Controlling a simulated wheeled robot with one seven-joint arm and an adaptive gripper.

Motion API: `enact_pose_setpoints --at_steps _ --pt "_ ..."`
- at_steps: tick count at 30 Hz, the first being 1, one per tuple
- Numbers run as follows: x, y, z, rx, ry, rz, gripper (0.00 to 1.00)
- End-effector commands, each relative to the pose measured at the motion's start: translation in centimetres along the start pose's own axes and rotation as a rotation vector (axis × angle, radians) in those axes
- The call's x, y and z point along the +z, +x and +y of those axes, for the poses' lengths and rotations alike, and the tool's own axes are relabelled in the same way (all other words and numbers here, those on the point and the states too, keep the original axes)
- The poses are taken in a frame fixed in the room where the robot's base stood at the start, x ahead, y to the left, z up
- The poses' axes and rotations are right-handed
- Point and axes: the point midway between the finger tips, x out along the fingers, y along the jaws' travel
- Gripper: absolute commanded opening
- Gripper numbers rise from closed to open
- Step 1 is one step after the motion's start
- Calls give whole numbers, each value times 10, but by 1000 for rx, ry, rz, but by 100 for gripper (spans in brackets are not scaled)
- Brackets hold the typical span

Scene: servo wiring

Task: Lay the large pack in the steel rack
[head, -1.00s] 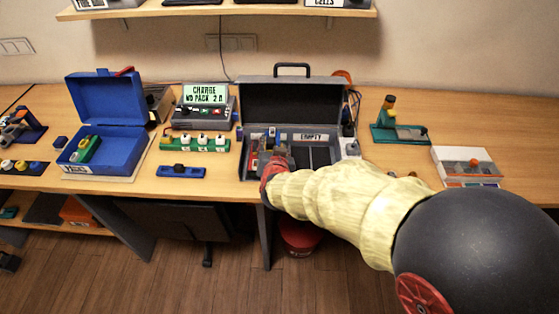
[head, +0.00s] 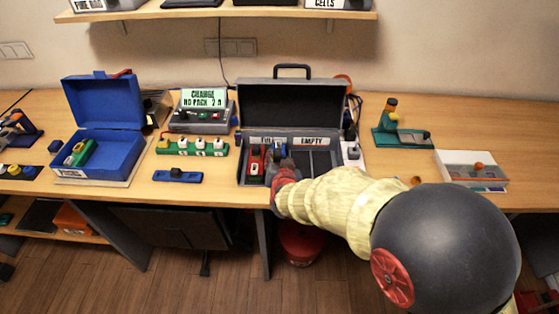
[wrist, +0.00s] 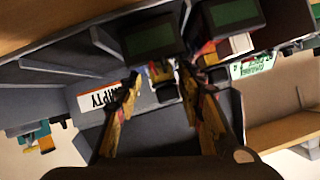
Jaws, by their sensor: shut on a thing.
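My gripper (head: 280,168) is in the open grey case and its two fingers (wrist: 160,85) are closed on a pack (wrist: 153,38). In the wrist view this pack has a dark green top face and a dark casing. Its lower part is between the fingertips, and I cannot tell whether it touches the case floor. In the head view a blue part shows at the gripper, beside a red pack (head: 257,160). A second dark green-topped pack (wrist: 235,14) is beside it in the wrist view. I cannot surely pick out a separate steel rack.
The grey case (head: 292,103) has FULL and EMPTY labels, with bare compartments at its right (head: 322,161). A blue box (head: 103,125) stands open at left. A green socket strip (head: 193,147), a display unit (head: 202,108) and a blue bar (head: 178,175) lie between.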

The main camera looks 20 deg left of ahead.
Motion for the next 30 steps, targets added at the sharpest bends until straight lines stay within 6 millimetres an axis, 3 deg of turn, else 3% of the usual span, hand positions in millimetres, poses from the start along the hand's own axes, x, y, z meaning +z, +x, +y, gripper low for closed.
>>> enact_pose_setpoints --at_steps 4,5,9,15,26,30 --pt "1 1 0 -1 1 4 0" --pt "4 2 1 0 0 -1 39" --pt "3 1 1 0 0 -1 47" --pt "3 1 1 0 0 -1 57" --pt "-1 -1 0 0 0 -1 57" --pt "-1 -20 -1 -1 -1 -2 57"
